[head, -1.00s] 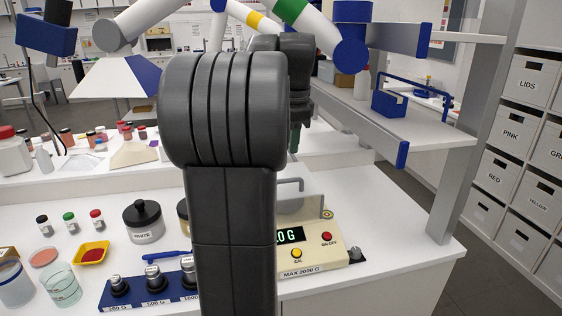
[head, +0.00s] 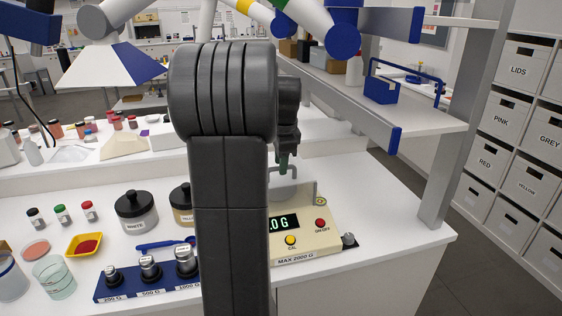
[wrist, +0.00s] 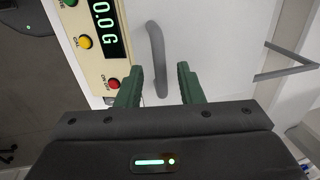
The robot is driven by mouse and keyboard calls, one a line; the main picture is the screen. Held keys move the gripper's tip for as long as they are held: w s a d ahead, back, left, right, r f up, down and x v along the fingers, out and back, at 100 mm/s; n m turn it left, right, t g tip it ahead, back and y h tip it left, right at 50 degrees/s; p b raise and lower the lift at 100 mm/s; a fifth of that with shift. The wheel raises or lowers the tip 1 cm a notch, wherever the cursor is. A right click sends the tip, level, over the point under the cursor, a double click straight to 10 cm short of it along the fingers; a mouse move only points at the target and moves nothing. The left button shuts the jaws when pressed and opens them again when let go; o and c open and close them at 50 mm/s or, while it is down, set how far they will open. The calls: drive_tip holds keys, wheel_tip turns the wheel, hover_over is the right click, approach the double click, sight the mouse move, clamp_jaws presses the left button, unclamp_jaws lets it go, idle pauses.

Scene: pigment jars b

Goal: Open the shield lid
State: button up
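The balance (head: 331,240) is a cream box with a green digital readout, a yellow button and a red button; its panel also shows in the wrist view (wrist: 100,65). A grey bar handle (wrist: 156,55), likely that of the shield lid, stands over a pale surface behind the panel. The lid's clear edges are hard to make out. My gripper (wrist: 158,88) is open, with green fingertips on either side of the handle's near end. I cannot tell whether they touch it. In the head view my gripper (head: 284,162) is above the balance's rear, partly hidden by my arm.
Left of my arm are a weight set (head: 150,275), a white-labelled jar (head: 136,210), a yellow tray (head: 84,244) and small jars. A shelf (head: 400,112) rises at the back right. The counter right of the balance is mostly clear.

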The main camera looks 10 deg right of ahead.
drive_tip(key=shift+f, duration=0.2)
clamp_jaws()
